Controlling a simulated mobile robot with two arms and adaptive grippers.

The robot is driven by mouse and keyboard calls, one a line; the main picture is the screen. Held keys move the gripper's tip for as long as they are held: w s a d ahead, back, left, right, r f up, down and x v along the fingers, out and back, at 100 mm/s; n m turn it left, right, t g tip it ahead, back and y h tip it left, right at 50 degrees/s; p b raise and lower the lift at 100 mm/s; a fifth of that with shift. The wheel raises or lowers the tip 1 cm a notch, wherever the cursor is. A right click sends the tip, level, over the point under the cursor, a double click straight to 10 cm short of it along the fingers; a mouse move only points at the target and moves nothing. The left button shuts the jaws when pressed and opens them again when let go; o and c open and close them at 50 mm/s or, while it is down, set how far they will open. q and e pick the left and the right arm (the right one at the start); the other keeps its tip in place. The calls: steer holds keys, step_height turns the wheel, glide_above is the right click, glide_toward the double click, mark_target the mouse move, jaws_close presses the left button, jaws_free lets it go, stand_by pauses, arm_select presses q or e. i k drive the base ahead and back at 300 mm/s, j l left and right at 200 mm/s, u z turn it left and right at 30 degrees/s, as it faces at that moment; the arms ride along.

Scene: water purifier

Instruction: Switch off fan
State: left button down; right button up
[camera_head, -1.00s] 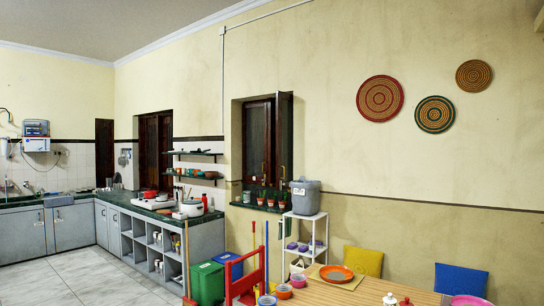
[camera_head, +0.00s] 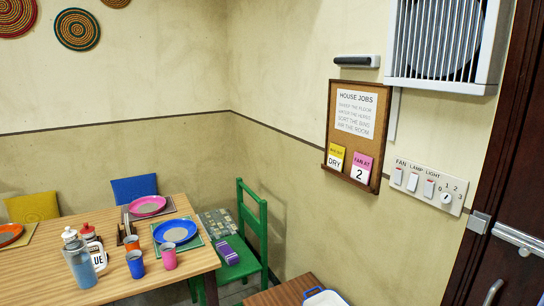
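A white switch panel (camera_head: 428,187) is on the wall at the right, left of the dark door. Its lettering reads FAN, LAMP and LIGHT above several rocker switches. The fan switch (camera_head: 397,176) is the leftmost. A round dial (camera_head: 446,198) with numbers around it sits at the panel's right end. The switch positions are too small to tell. A white slatted box with a round shape behind its slats, seemingly the fan (camera_head: 440,42), is mounted above. Neither of my grippers is in view.
A cork board (camera_head: 355,130) has a HOUSE JOBS sheet and a pink FAN AT 2 card (camera_head: 361,167). A dark door (camera_head: 510,200) stands at the right. A wooden table (camera_head: 120,250) with dishes and a green chair (camera_head: 250,235) are left; a low wooden surface (camera_head: 290,292) is below.

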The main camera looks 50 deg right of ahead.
mark_target(399, 172)
steer(key=z, duration=2.6)
